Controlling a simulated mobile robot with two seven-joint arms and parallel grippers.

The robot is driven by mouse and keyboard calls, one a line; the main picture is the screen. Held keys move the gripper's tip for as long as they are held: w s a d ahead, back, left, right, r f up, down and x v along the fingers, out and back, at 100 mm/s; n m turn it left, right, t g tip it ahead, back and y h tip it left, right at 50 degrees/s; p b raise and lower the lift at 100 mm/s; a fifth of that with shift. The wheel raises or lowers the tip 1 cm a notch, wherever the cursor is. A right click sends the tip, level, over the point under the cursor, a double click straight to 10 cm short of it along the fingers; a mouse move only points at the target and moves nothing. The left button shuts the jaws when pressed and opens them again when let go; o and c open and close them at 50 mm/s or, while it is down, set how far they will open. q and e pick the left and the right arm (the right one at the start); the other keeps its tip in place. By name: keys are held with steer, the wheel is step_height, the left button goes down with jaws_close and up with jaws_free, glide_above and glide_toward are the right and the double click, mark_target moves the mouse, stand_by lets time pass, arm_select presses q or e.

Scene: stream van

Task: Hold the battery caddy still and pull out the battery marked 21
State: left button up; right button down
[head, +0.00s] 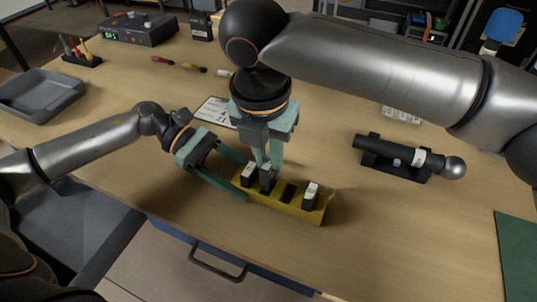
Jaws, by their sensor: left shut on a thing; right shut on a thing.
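The yellow battery caddy (293,208) sits near the front edge of the wooden table. My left gripper (243,180) is shut on the caddy's left end, its teal fingers on either side. My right gripper (267,164) points down from above and is shut on a dark battery (267,181) at the second place from the left. A pale-topped battery (248,173) stands at the left end and another (311,194) at the right end. Between them is a dark place (288,192), which looks like an empty slot. The battery numbers are too small to read.
A black holder with a microphone-like cylinder (400,153) lies to the right. A printed sheet (216,112) lies behind my grippers. A grey tray (40,92) is at left, a green mat (516,250) at right. The table right of the caddy is clear.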

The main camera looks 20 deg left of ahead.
steer(key=shift+r, duration=1.5)
arm_select(q)
steer(key=o, duration=1.5)
steer(key=v, duration=1.2)
steer(key=shift+s, duration=0.1)
